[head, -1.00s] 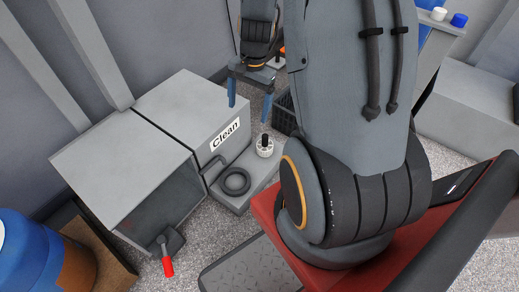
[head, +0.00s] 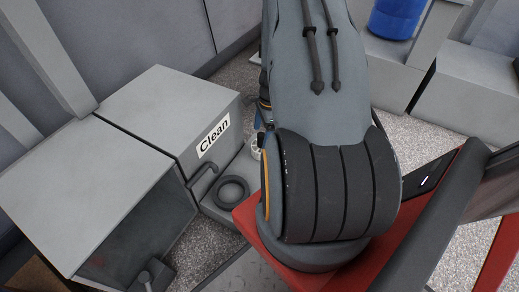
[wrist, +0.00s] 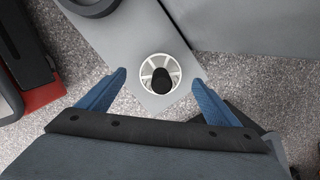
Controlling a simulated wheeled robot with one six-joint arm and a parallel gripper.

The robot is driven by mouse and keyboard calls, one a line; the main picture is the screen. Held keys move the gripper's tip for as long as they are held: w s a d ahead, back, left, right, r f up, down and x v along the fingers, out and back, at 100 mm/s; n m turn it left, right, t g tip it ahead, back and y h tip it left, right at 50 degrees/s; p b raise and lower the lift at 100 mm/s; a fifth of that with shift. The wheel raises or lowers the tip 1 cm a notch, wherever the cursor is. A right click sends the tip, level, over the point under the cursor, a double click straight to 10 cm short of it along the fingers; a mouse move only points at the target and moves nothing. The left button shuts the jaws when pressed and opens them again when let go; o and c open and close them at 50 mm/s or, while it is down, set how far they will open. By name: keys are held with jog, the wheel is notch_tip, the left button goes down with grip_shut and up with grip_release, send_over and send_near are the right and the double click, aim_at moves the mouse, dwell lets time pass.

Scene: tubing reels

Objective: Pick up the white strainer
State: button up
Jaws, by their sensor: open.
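The white strainer (wrist: 147,68) shows in the wrist view as a round white spoked piece with a black knob (wrist: 161,80) on top. It stands on a grey ledge (wrist: 128,40). My gripper (wrist: 160,78) is open, its blue fingers on either side of the strainer in the picture, with no contact visible. In the head view only a sliver of the strainer (head: 255,150) shows beside my arm, and my arm hides most of the gripper.
A black ring (head: 233,189) lies on the ledge near the strainer. A grey box with a "Clean" label (head: 214,135) stands to the left in the head view. A blue drum (head: 396,18) is at the back right. Speckled floor surrounds the ledge.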

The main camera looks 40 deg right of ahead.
aim_at(260, 143)
jog(key=f+b, duration=0.1)
jog(key=f, duration=0.1)
jog(key=f+b, duration=0.2)
jog(key=f, duration=0.1)
jog(key=shift+w+a+f, duration=0.25)
jog(key=shift+w+f, duration=0.05)
jog(key=shift+f, duration=0.05)
jog(key=shift+r, duration=0.1)
jog(key=c, duration=1.2)
